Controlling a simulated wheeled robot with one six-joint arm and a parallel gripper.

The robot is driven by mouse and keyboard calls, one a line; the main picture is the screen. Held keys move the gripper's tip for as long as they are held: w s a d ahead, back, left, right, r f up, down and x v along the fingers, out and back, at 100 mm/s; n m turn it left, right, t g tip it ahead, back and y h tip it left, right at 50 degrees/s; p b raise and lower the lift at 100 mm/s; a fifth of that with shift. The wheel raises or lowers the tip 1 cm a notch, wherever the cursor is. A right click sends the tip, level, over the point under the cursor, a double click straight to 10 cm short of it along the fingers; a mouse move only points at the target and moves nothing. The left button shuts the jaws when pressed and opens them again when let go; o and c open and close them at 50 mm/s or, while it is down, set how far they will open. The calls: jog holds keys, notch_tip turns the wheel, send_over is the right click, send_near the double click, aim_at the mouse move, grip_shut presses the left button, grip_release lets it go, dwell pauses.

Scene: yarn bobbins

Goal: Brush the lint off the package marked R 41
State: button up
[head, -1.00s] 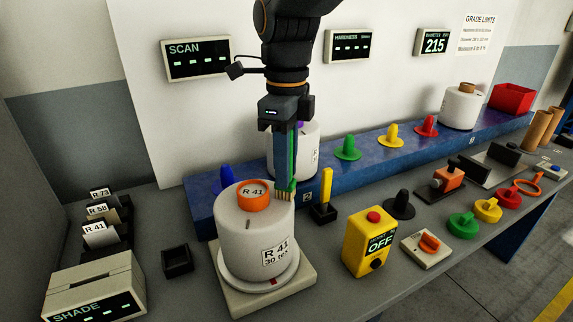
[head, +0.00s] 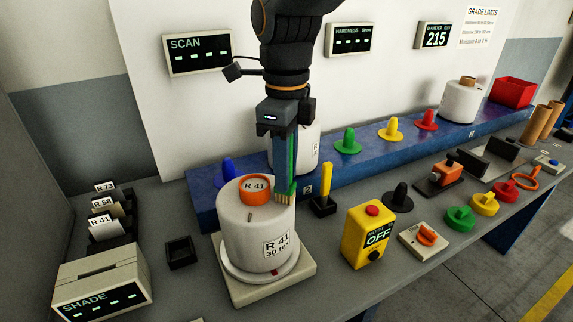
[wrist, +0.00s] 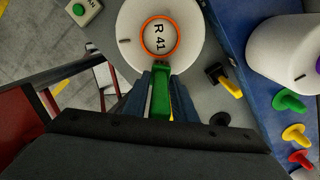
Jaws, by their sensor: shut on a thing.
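The package marked R 41 (head: 245,225) is a white yarn package with an orange core end on top. It stands upright on a round plate over a square base (head: 262,288), and its label reads R 41, 30 tex. My gripper (head: 284,170) points down and is shut on a green-handled brush (head: 292,165). The bristles are at the right upper edge of the package; I cannot tell if they touch. In the wrist view the green handle (wrist: 161,92) sits between the fingers, beside the package top (wrist: 126,20). Lint is not clear to see.
Another white package (head: 309,150) stands behind on the blue rail (head: 205,200). The SHADE box (head: 100,285) and a small black tray (head: 180,252) are at left.

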jog(key=shift+s+p, duration=0.35)
jog(key=shift+s, duration=0.4)
jog(key=shift+w, duration=0.15)
jog(key=shift+w+f, duration=0.25)
jog(key=shift+w, duration=0.65)
grip_shut()
jog(key=shift+p, duration=0.3)
jog(key=shift+w+r+p, duration=0.15)
jog(key=shift+w+p, duration=0.2)
jog(key=shift+w, duration=0.8)
jog(key=shift+s, duration=0.15)
jog(key=shift+s+p, duration=0.6)
jog(key=shift+s, duration=0.4)
jog(key=shift+s, duration=0.15)
